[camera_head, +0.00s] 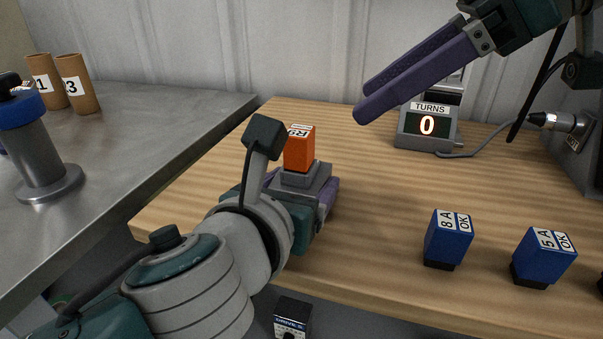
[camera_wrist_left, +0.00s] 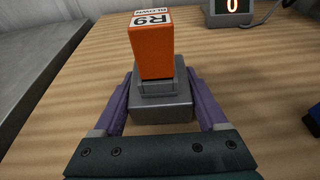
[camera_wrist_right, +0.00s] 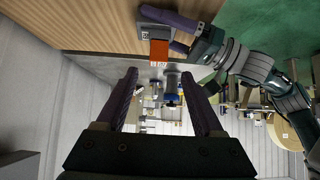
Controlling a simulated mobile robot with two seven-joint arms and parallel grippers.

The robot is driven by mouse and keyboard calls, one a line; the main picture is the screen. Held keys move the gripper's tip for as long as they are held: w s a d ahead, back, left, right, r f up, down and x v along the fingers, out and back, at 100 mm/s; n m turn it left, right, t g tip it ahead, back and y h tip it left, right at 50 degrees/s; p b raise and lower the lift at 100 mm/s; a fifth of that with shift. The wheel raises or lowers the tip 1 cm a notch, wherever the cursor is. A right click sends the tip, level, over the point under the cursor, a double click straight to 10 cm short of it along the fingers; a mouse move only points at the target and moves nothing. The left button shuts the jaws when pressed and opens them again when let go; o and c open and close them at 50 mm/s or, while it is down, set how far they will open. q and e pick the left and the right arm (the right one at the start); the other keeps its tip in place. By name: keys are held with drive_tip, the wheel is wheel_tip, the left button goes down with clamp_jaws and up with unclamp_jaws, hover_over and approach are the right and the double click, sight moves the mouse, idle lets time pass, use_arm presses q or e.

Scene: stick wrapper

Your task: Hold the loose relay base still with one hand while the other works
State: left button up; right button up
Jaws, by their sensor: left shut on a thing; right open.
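The grey relay base (camera_head: 308,182) sits on the wooden table with an orange relay (camera_head: 299,150) upright in it. The relay's label reads R9 and BLOWN in the left wrist view (camera_wrist_left: 154,50). My left gripper (camera_head: 325,200) is shut on the base (camera_wrist_left: 161,106), one purple finger along each side. My right gripper (camera_head: 365,102) is open and empty, raised above the table to the right of the relay. In the right wrist view, the orange relay (camera_wrist_right: 159,50) shows beyond its spread fingers (camera_wrist_right: 164,80).
Blue relays marked 8 A OK (camera_head: 448,238) and 5 A OK (camera_head: 543,256) stand at the table's front right. A TURNS display (camera_head: 428,128) reading 0 stands at the back, its cable running right. Cardboard tubes (camera_head: 77,85) stand on the grey bench (camera_head: 130,140) at left.

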sight(312, 133)
drive_tip(key=shift+h, duration=0.8)
drive_tip(key=shift+a+r+x, duration=0.15)
drive_tip(key=shift+x, duration=1.4)
drive_tip(key=shift+a+r+x, duration=0.15)
drive_tip(key=shift+a+x, duration=0.05)
drive_tip(key=shift+x, duration=1.3)
drive_tip(key=shift+a+r+x, duration=0.15)
drive_tip(key=shift+x, duration=1.4)
drive_tip(key=shift+c, duration=0.3)
clamp_jaws()
drive_tip(key=shift+r, duration=0.2)
drive_tip(key=shift+r, duration=0.75)
drive_tip(key=shift+r, duration=2)
